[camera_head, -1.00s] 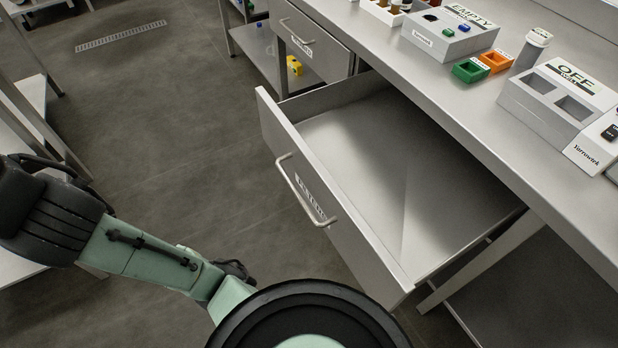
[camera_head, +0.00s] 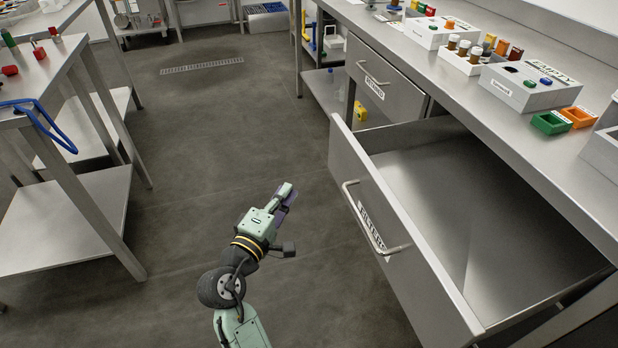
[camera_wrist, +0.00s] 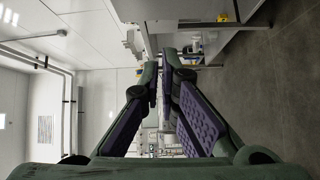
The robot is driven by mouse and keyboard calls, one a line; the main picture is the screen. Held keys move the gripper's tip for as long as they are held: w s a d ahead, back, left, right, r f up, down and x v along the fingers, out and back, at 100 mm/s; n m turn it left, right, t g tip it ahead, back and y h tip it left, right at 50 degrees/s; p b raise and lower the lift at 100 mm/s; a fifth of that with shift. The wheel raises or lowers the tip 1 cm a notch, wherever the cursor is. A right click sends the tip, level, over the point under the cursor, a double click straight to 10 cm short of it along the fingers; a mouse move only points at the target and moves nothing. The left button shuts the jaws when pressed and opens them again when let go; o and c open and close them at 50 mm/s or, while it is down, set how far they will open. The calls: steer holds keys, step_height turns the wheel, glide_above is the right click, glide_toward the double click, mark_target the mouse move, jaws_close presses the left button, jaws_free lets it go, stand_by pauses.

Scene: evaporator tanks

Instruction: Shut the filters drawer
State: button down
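The filters drawer (camera_head: 345,163) is pulled far out from under the steel counter at the right of the head view. Its front carries a FILTERS label (camera_head: 371,228) and a bar handle (camera_head: 398,247), and its inside looks empty. My gripper (camera_head: 289,193) is over the floor to the left of the drawer front, apart from it, pointing away toward the far end of the aisle. In the wrist view the purple-padded fingers (camera_wrist: 161,72) come nearly together at the tips, with nothing held between them. The drawer is not clear in the wrist view.
A second drawer (camera_head: 385,82), shut, sits beyond the open one. A steel table (camera_head: 60,75) stands at the left. The floor (camera_head: 210,150) between is clear.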

steer(key=d+f, duration=0.1)
steer(key=p, duration=0.3)
glide_toward(336, 156)
steer(key=w+a, duration=0.2)
steer(key=w, duration=0.1)
steer(key=shift+w+d+h+p, duration=0.15)
steer(key=shift+w+d, duration=0.05)
steer(key=shift+d, duration=0.4)
steer(key=shift+w+d+h+p, duration=0.1)
steer(key=shift+w+d+p, duration=0.1)
steer(key=shift+d, duration=0.4)
steer(key=shift+w+d+h+p, duration=0.15)
steer(key=shift+w+d, duration=0.1)
steer(key=shift+d, duration=0.35)
